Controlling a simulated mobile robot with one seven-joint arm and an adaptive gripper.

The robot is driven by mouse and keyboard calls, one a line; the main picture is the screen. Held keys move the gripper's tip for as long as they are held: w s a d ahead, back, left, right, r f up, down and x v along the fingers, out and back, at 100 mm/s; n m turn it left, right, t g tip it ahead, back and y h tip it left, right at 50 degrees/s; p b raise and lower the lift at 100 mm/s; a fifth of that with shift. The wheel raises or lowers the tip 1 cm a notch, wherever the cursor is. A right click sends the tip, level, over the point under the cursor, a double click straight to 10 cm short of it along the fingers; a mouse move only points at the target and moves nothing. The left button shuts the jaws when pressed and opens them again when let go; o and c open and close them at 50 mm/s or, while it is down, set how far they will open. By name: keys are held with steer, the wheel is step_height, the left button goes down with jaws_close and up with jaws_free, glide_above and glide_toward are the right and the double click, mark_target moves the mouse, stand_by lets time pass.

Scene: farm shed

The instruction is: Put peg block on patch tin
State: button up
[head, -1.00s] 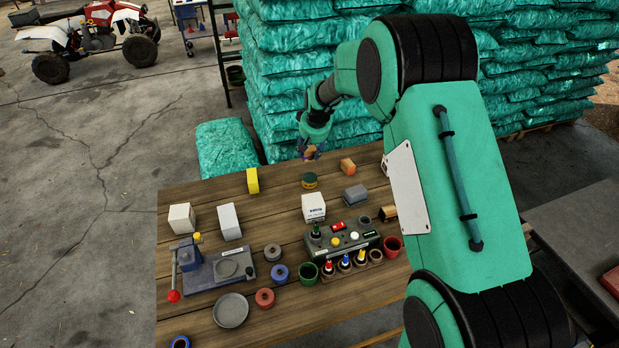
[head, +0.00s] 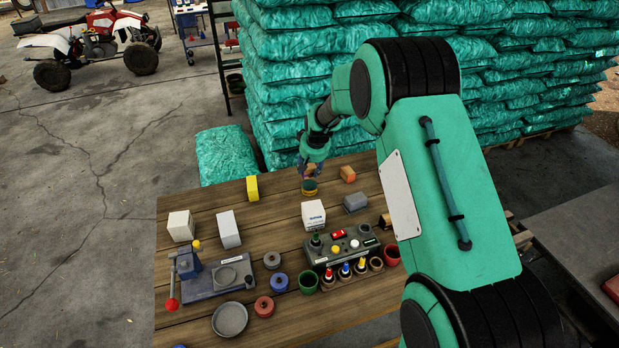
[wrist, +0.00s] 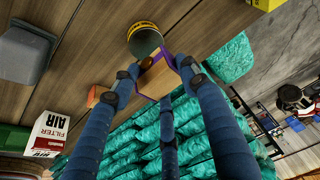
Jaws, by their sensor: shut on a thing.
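The patch tin (head: 309,188), round and dark green with a yellow band, stands on the wooden bench near its far edge. It also shows at the top of the wrist view (wrist: 145,40). My gripper (head: 312,168) is shut on the peg block (wrist: 157,80), a light wooden block with purple on its edges, between its blue fingers. In the head view the block is just above and slightly behind the tin. In the wrist view it overlaps the tin's near edge; I cannot tell whether they touch.
An orange block (head: 347,173) and a grey tub (head: 355,202) are right of the tin. A white filter box (head: 313,213) stands in front of it and a yellow block (head: 252,188) to the left. Stacked teal bags (head: 290,90) rise behind the bench.

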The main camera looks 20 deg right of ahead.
mark_target(310, 173)
steer(key=shift+f, duration=0.1)
steer(key=shift+f, duration=2.4)
steer(key=shift+f+b, duration=0.15)
steer(key=shift+b, duration=0.15)
steer(key=o, duration=1.2)
steer(key=shift+r, duration=0.2)
steer(key=shift+s+r, duration=0.2)
steer(key=shift+r, duration=0.35)
steer(key=p+v, duration=0.1)
steer(key=v, duration=0.9)
steer(key=shift+s+r, duration=0.25)
steer(key=shift+r, duration=0.05)
